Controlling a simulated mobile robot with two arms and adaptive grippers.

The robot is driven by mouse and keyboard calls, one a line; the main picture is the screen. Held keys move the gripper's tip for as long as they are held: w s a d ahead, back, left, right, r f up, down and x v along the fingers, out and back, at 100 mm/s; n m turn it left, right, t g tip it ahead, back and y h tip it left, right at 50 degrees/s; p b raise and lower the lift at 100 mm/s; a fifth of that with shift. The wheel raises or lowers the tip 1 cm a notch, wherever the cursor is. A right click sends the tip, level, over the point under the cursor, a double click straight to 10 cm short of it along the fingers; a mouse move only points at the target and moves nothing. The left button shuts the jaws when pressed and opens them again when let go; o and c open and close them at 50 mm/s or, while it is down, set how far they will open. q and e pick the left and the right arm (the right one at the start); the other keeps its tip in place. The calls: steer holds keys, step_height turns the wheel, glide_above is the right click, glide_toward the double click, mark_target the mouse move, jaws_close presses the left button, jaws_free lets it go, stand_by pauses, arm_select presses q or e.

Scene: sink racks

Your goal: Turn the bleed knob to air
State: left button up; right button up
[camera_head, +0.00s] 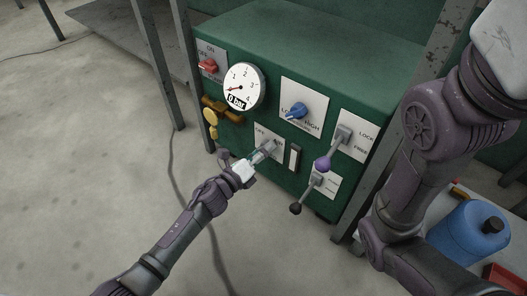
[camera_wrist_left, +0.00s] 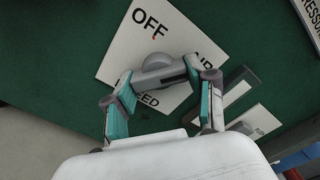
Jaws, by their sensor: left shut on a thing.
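The bleed knob is a grey bar handle on a round hub; it sits on a white plate (camera_head: 261,133) on the green panel. In the left wrist view the knob (camera_wrist_left: 160,73) lies crosswise between the teal-padded fingers of my left gripper (camera_wrist_left: 163,98). The plate (camera_wrist_left: 125,48) there reads OFF at the top, AIR at the right, partly covered, and the end of BLEED at the bottom. In the head view my left gripper (camera_head: 262,155) is shut on the knob and hides most of it. I cannot tell which label the knob points to. My right gripper is out of view.
The panel has a gauge (camera_head: 243,86) marked 0 bar, a red switch (camera_head: 208,66), a brass valve (camera_head: 211,115), a blue LOW/HIGH knob (camera_head: 298,110), a purple-tipped lever (camera_head: 323,163) and a black-tipped lever (camera_head: 296,208). A blue canister (camera_head: 468,238) stands at right.

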arm_select(q)
steer(key=shift+f+m, duration=0.15)
steer(key=shift+m, duration=0.45)
steer(key=o, duration=1.2)
steer(key=shift+c, duration=0.2)
steer(key=v, duration=1.2)
steer(key=shift+a, duration=0.1)
